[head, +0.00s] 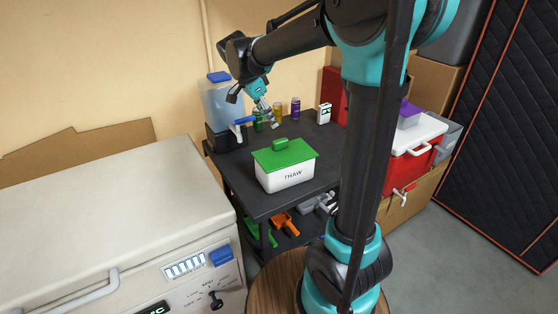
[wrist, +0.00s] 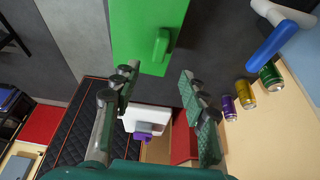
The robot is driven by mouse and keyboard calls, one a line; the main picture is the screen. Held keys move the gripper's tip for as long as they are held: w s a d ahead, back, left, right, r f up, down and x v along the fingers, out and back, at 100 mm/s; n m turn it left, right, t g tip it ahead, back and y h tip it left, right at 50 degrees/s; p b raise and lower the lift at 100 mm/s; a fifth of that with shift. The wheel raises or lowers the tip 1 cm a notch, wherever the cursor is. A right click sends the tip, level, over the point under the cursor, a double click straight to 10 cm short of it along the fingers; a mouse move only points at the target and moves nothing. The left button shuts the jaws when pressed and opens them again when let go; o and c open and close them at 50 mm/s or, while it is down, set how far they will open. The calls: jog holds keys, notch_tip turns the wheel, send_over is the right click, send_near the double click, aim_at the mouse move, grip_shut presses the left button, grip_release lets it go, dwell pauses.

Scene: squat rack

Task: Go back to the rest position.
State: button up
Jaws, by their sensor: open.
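My gripper (head: 268,117) is raised above the dark table (head: 237,181), close to the back wall and to the right of the blue-lidded water container. It is open and empty. In the wrist view its two fingers (wrist: 168,103) stand wide apart with nothing between them. My arm reaches across the top of the head view, and its column covers part of the right side. A white box marked THAW (head: 289,179) stands on the table with its green lid (head: 284,155) on top. The lid also shows in the wrist view (wrist: 135,28), apart from the fingers.
A water container (head: 220,103) with a blue tap handle (head: 246,120) stands at the table's back left. Several cans (head: 295,108) stand along the back. A white chest (head: 100,225) fills the front left. A red cooler (head: 408,165) stands on a cardboard box at right.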

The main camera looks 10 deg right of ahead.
jog(key=s+d+f+n+t+y, duration=0.1)
jog(key=s+d+f+n, duration=0.2)
jog(key=s+f, duration=0.3)
jog(key=s+d+f+n+t+y, duration=0.1)
jog(key=s+d+f+n+y, duration=0.1)
jog(key=s+f+n, duration=0.3)
jog(key=s+d+f+n+y, duration=0.1)
jog(key=s+d+f+n, duration=0.3)
jog(key=s, duration=0.7)
notch_tip(320, 180, down, 3)
jog(key=shift+d+r+n+t, duration=0.15)
jog(key=shift+d+n+t, duration=0.2)
jog(key=shift+n, duration=0.75)
